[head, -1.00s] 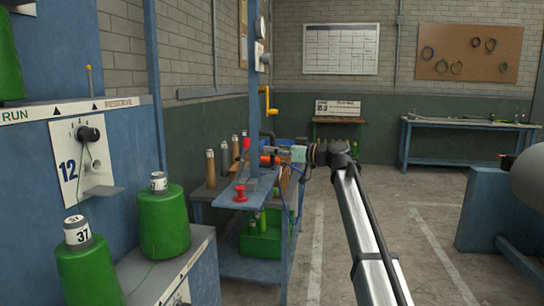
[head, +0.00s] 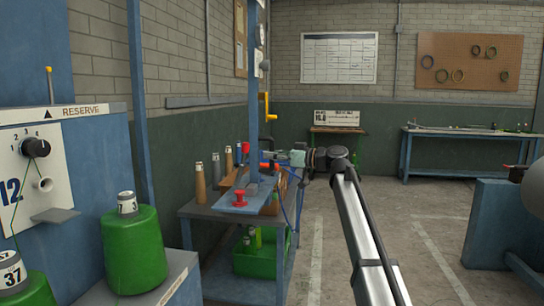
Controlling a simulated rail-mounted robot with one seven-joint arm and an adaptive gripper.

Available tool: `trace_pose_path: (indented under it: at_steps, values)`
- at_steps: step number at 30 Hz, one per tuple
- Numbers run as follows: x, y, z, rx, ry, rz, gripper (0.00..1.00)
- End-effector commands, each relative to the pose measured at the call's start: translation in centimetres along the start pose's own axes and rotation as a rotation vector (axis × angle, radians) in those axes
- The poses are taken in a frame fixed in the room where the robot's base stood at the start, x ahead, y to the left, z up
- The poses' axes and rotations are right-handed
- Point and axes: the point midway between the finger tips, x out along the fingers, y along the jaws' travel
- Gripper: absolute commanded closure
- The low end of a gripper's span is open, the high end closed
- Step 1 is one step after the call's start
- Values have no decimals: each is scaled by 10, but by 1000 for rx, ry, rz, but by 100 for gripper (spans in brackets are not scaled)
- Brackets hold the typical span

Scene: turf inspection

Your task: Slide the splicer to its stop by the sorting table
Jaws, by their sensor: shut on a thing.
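The splicer (head: 254,110) appears to be the tall blue post with a tilted blue plate and a red knob at its foot. An orange-red grip sticks out from the post toward my gripper (head: 283,160). My gripper is shut at this grip, but its fingertips are small and partly hidden. The sorting table (head: 203,213) appears to be the grey table behind and below the plate, with several cones on top. The post and plate hide part of its top. I cannot make out the stop.
A blue machine with a dial (head: 36,147) stands close at left, with green yarn packages (head: 133,250) beside it. A green crate (head: 258,262) sits under the table. A blue bench (head: 462,133) stands at the back right. The floor right of the table is clear.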

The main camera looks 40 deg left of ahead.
Motion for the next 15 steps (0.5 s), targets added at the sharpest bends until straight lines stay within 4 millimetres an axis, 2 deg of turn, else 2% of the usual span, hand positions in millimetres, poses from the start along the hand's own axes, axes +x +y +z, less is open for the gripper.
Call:
trace_pose_path:
  at_steps: [1,4,5,6,7,15]
  values:
    - [1,6,-4,-1,4,10,100]
    - [1,6,-4,-1,4,11,100]
    - [1,6,-4,-1,4,11,76]
    - [1,6,-4,-1,4,11,62]
    - [1,6,-4,-1,4,10,57]
    - [0,4,-2,-1,2,7,57]
